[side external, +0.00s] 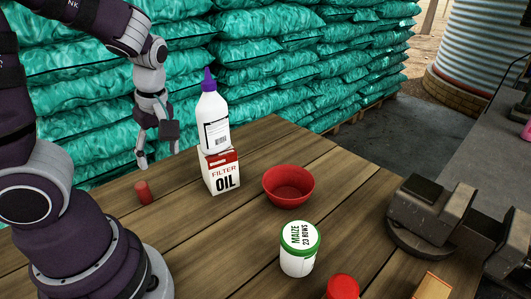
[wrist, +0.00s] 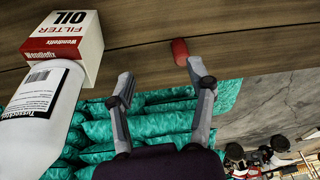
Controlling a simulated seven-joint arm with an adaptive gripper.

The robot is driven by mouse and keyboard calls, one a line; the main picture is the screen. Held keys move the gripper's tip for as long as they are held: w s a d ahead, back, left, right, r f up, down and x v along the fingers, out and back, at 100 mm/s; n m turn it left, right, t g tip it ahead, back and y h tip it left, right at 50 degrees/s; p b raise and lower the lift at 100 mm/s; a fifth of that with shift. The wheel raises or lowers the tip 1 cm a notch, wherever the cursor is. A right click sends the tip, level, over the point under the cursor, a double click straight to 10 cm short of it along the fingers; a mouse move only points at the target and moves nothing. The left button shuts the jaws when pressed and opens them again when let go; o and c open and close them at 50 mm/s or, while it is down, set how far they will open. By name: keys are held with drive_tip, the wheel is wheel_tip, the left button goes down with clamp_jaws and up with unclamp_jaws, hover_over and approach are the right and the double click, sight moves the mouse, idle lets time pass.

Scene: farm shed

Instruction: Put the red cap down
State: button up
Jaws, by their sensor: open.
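The red cap (side external: 143,192) is a small red cylinder on the wooden table near its left edge. It also shows in the wrist view (wrist: 180,51), close to the tip of the right-hand finger. My gripper (side external: 158,158) is open, with its fingers pointing down above the table's far left edge. It is above and beyond the cap in the side view. In the wrist view, my gripper (wrist: 161,70) has its two fingers spread, with nothing held between them. I cannot tell whether the right-hand finger touches the cap.
A white bottle with purple nozzle (side external: 213,123) appears to stand on an oil filter box (side external: 221,174), right of my gripper. A red bowl (side external: 288,187), a maize jar (side external: 298,252), a red-topped item (side external: 342,287) and a vise (side external: 427,215) are farther right. Green sacks (side external: 270,62) are stacked behind.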

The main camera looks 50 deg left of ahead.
drive_tip(key=d+r+m+t+h, duration=0.1)
drive_tip(key=d+r+m+t, duration=0.2)
drive_tip(key=d+m, duration=0.3)
drive_tip(key=d+r+m+t+h, duration=0.1)
drive_tip(key=d+r+m+t, duration=0.2)
drive_tip(key=m, duration=1)
drive_tip(key=d+r, duration=0.2)
drive_tip(key=shift+w+d+h, duration=0.3)
drive_tip(key=shift+w+d, duration=0.05)
drive_tip(key=shift+w, duration=0.05)
